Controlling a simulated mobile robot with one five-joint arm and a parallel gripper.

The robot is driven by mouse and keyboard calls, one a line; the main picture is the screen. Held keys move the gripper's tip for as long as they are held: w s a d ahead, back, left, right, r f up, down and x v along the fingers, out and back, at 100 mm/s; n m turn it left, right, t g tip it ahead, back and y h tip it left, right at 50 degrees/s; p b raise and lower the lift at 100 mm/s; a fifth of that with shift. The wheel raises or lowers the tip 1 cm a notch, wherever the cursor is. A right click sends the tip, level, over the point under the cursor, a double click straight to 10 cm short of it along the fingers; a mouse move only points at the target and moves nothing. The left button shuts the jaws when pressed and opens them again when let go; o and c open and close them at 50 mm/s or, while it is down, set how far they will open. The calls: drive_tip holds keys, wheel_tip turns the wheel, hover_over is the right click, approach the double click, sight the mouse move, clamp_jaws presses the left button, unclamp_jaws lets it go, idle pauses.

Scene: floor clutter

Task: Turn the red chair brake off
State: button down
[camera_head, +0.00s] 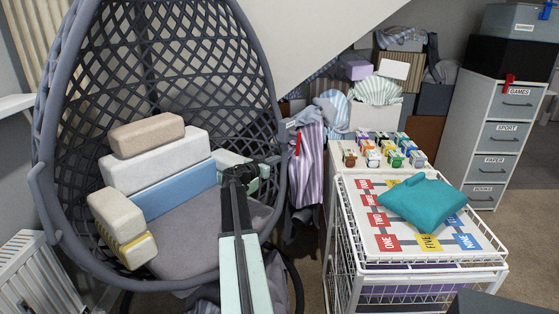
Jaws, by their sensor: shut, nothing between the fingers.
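The red chair brake (298,143) is a small red lever on a pale mount at the right rim of the grey hanging egg chair (66,150). It stands roughly upright, in front of the striped cloth. My arm reaches up from the bottom over the chair's seat. My gripper (260,167) is shut and empty, near the chair's right inner side. It is left of and a little below the red lever, apart from it in the picture. The fingertips are small and partly hidden among the dark arm parts and the lattice.
Beige, white and blue blocks (158,160) sit in the chair. A white wire trolley (345,240) with a teal cushion (425,200) stands at right. Striped cloth (312,165) hangs behind the lever. Another red lever (509,80) is on the drawer cabinet (497,145). A radiator is at lower left.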

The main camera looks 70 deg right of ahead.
sight(297, 152)
drive_tip(key=x, duration=0.8)
drive_tip(key=b+x, duration=0.1)
drive_tip(key=x, duration=0.2)
drive_tip(key=shift+s+d, duration=0.35)
drive_tip(key=shift+s, duration=0.05)
drive_tip(key=shift+s+d+f+b, duration=0.1)
drive_tip(key=shift+d+f+b, duration=0.25)
drive_tip(key=shift+d, duration=0.35)
drive_tip(key=shift+s+d, duration=0.15)
drive_tip(key=shift+s, duration=0.05)
drive_tip(key=shift+a, duration=0.3)
drive_tip(key=f+v, duration=0.1)
drive_tip(key=v, duration=1.2)
drive_tip(key=shift+w+a, duration=0.35)
drive_tip(key=shift+w, duration=0.15)
drive_tip(key=shift+f, duration=0.15)
